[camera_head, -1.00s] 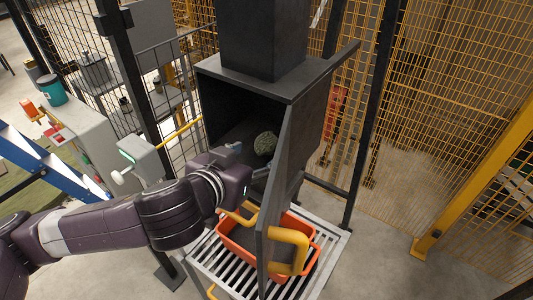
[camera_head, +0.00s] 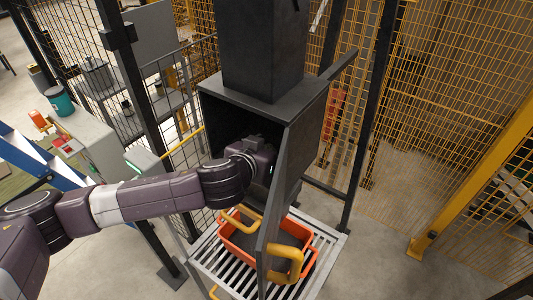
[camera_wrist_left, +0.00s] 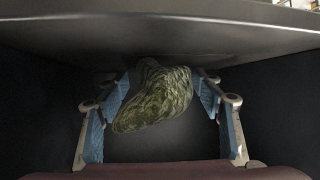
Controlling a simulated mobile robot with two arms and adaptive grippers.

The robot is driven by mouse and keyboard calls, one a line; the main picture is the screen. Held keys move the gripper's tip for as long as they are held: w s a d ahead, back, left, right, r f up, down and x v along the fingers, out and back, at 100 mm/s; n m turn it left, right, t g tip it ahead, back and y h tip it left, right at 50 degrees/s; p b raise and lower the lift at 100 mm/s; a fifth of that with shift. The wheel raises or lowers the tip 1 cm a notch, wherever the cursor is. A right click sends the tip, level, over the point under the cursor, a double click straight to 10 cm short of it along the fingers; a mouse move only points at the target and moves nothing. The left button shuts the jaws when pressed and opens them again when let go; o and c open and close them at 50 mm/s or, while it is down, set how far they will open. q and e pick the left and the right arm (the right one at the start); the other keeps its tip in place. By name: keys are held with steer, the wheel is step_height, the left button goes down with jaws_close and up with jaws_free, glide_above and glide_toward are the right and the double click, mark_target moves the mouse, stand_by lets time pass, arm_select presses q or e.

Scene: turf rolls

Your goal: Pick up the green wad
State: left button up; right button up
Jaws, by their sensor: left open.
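The green wad (camera_wrist_left: 155,95) is a lumpy, mottled dark green piece in the left wrist view. It lies inside the dark box of the machine (camera_head: 225,107). My left gripper (camera_wrist_left: 160,110) is open, with one blue-padded finger on each side of the wad. The left finger is close to the wad, and I cannot tell whether it touches. In the head view my left arm reaches into the box opening, and its wrist hides the wad and the fingertips. My right gripper is not in view.
A dark door (camera_head: 282,190) with a yellow handle stands open at the right of the opening. Below, an orange crate (camera_head: 234,240) sits on a slatted grey stand (camera_head: 213,262). Yellow mesh fencing (camera_head: 450,100) stands behind. The box walls are close around the gripper.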

arm_select(q)
steer(key=c, duration=1.5)
